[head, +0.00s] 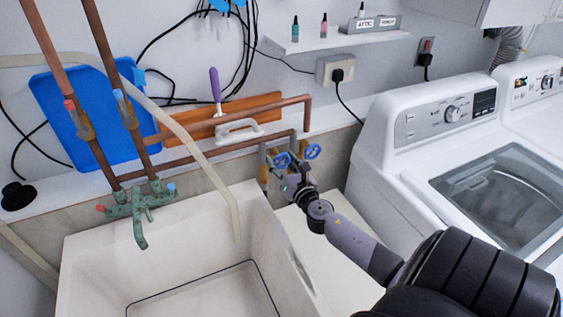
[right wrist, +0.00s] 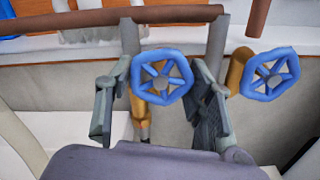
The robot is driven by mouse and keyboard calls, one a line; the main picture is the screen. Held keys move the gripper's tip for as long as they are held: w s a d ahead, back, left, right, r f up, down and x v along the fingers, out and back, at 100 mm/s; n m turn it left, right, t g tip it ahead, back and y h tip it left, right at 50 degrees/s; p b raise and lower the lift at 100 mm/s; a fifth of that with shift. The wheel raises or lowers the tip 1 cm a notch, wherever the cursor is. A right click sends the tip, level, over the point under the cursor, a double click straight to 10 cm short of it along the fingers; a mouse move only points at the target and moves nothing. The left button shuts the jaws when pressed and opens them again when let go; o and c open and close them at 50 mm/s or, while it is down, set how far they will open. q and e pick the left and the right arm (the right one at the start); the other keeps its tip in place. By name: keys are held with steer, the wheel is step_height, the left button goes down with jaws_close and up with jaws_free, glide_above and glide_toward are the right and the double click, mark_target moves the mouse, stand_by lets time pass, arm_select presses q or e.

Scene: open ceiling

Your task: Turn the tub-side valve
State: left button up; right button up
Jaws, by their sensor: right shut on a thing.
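Two valves with blue handwheels stand side by side on the copper pipes beside the tub. The tub-side valve (head: 282,159) is the left one; in the right wrist view its wheel (right wrist: 162,77) faces the camera. The other valve (head: 312,151) is just right of it and also shows in the right wrist view (right wrist: 270,74). My right gripper (head: 284,172) is at the tub-side valve. In the right wrist view its fingers (right wrist: 162,72) are on the left and right of that wheel, shut on it. My left gripper is not in view.
The white utility tub (head: 90,270) with a green faucet (head: 140,205) is at the left. A white washing machine (head: 385,150) stands at the right. Copper pipes (head: 235,118) run just behind the valves. A ledge with a brush lies beyond them.

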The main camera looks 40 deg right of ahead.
steer(key=o, duration=1.2)
steer(key=shift+c, duration=0.2)
steer(key=v, duration=1.2)
